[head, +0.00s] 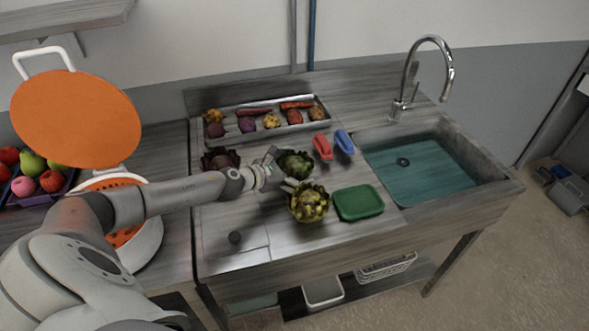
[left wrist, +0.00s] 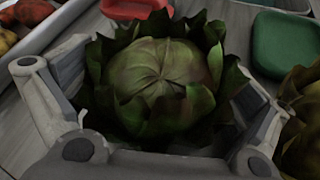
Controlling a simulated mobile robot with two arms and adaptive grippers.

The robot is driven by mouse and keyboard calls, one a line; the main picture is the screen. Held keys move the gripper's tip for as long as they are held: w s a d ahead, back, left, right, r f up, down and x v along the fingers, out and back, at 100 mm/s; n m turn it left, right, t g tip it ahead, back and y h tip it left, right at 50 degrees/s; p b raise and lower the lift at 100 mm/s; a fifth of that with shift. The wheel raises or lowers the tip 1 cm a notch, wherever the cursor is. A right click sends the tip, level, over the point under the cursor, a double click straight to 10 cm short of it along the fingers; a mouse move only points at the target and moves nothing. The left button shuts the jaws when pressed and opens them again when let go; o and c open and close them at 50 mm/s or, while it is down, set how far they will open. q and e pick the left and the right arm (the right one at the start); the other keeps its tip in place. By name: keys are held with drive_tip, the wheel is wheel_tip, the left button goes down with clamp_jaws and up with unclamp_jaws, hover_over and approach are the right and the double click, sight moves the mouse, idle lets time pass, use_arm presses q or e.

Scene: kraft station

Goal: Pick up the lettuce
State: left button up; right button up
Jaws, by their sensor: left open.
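The lettuce (head: 296,163) is a round green head with darker outer leaves on the wooden counter. It fills the middle of the left wrist view (left wrist: 158,75). My left gripper (head: 280,170) is open at the lettuce, with one finger on each side of it in the left wrist view (left wrist: 155,100). I cannot tell whether the fingers touch the leaves. The gripper hides part of the lettuce's near side. My right gripper is not in view.
A yellow-green leafy head (head: 309,203) stands close in front, and a dark reddish one (head: 220,160) lies left. A green container (head: 358,202), red (head: 323,147) and blue (head: 344,142) items lie right. A vegetable tray (head: 240,126) is behind; the sink (head: 480,186) is far right.

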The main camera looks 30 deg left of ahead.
sight(295, 160)
use_arm(q)
drive_tip(key=shift+c, duration=0.3)
drive_tip(key=c, duration=0.9)
drive_tip(key=shift+c, duration=0.2)
wheel_tip(295, 160, up, 10)
drive_tip(key=p, duration=0.4)
